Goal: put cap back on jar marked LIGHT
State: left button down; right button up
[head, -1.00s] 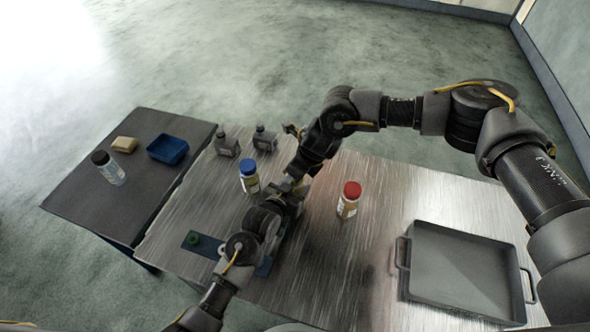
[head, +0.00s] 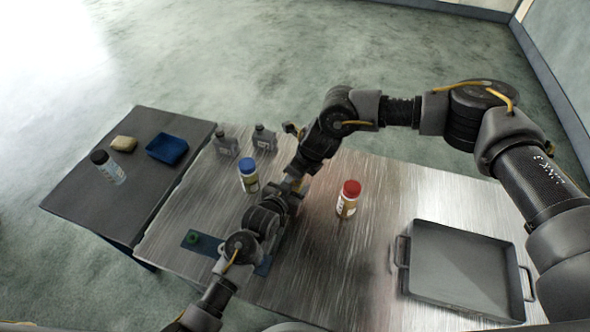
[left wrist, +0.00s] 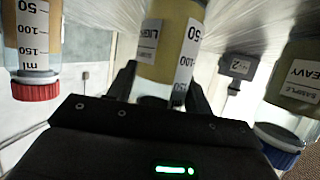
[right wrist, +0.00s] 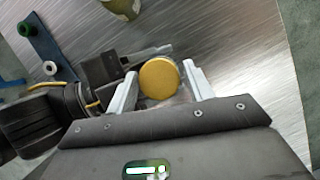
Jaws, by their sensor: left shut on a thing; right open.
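The jar marked LIGHT (left wrist: 166,40), filled with yellow oil, stands between the fingers of my left gripper (left wrist: 158,92), which is shut on it. In the head view both grippers meet mid-table and mostly hide this jar. A round yellow cap (right wrist: 158,78) shows in the right wrist view, at the jar's place. It lies between the spread fingers of my right gripper (right wrist: 162,82), which is open. I cannot tell whether the cap is seated on the rim.
A blue-capped jar (head: 249,178) marked HEAVY stands to the left, a red-capped jar (head: 348,198) to the right. Two grey bottles (head: 264,140) stand behind. A blue fixture (head: 207,245) lies front left; a grey tray (head: 462,265) takes the right side. A side table holds a blue bin (head: 168,149).

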jog(key=r, duration=0.4)
jog(key=shift+s+a+r, duration=0.25)
jog(key=shift+a, duration=0.05)
jog(key=shift+d, duration=0.1)
jog(key=shift+w, duration=0.1)
jog(key=shift+c, duration=0.3)
jog(key=shift+w+r, duration=0.1)
jog(key=shift+r, duration=0.05)
jog(key=shift+w+a+r+n, duration=0.2)
jog(key=shift+w+a+r, duration=0.05)
jog(key=shift+a+r, duration=0.25)
jog(key=shift+w+a+r+n, duration=0.2)
jog(key=shift+w+a+r, duration=0.05)
jog(key=shift+a+r, duration=0.2)
jog(key=n+h, duration=0.1)
jog(key=n, duration=0.3)
jog(key=d+n+g+h, duration=0.1)
jog(key=n, duration=0.4)
jog(key=d+n+g+h, duration=0.1)
jog(key=n, duration=0.3)
jog(key=shift+s+r+n+h, duration=0.1)
jog(key=shift+r+n+h, duration=0.2)
jog(key=shift+r, duration=0.05)
jog(key=shift+s+n+g, duration=0.2)
jog(key=shift+n, duration=0.45)
jog(key=shift+s+n+g, duration=0.2)
jog(key=shift+n, duration=0.45)
